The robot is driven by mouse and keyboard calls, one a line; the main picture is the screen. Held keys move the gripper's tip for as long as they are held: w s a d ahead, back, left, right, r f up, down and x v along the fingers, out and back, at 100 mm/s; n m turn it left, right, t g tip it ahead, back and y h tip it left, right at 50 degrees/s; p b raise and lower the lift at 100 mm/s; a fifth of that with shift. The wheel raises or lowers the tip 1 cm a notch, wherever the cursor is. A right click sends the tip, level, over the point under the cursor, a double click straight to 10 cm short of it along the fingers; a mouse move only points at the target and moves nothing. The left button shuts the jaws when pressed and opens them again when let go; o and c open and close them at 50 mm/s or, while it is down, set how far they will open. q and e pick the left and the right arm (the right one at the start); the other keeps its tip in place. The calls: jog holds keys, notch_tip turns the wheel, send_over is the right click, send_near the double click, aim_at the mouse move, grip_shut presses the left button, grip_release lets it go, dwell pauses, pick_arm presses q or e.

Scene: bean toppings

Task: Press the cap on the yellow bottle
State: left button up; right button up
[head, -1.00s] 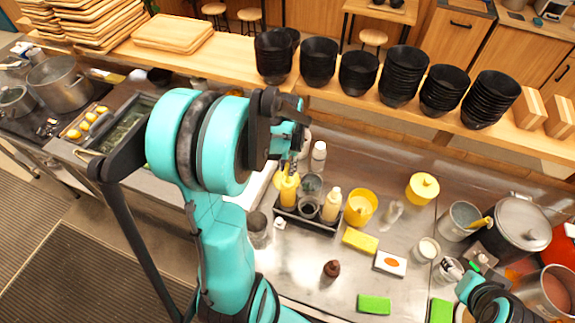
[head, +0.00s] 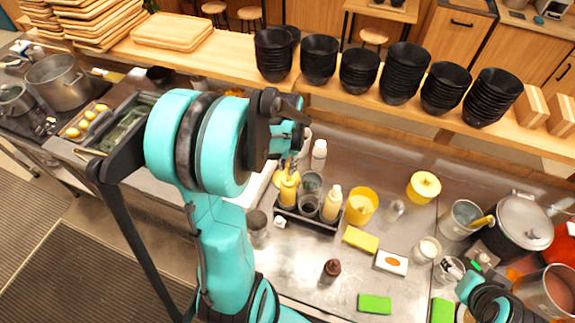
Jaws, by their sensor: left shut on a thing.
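The yellow bottle (head: 288,192) stands upright in the left part of a dark caddy on the steel counter. My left gripper (head: 290,164) comes down from above to the bottle's top. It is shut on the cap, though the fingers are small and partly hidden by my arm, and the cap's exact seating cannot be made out. My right gripper (head: 461,278) is at the lower right, only partly visible, and its fingers cannot be made out clearly.
The dark caddy (head: 318,225) also holds a cream bottle (head: 332,204) and dark-rimmed jars. A yellow container (head: 361,207), a yellow sponge (head: 360,240), a brown bottle (head: 330,271) and a green sponge (head: 375,304) stand nearby. Black bowls (head: 358,73) line the shelf behind.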

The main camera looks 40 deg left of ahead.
aim_at(287, 172)
pick_arm(q)
jog(key=shift+f+b, duration=0.95)
jog(key=shift+f, duration=0.25)
jog(key=shift+f, duration=0.15)
jog(key=shift+f+b, duration=0.35)
jog(key=shift+b, duration=0.2)
jog(key=shift+f+b, duration=0.2)
jog(key=shift+b, duration=0.1)
jog(key=o, duration=1.2)
jog(key=shift+o, duration=0.2)
jog(key=shift+r, duration=0.15)
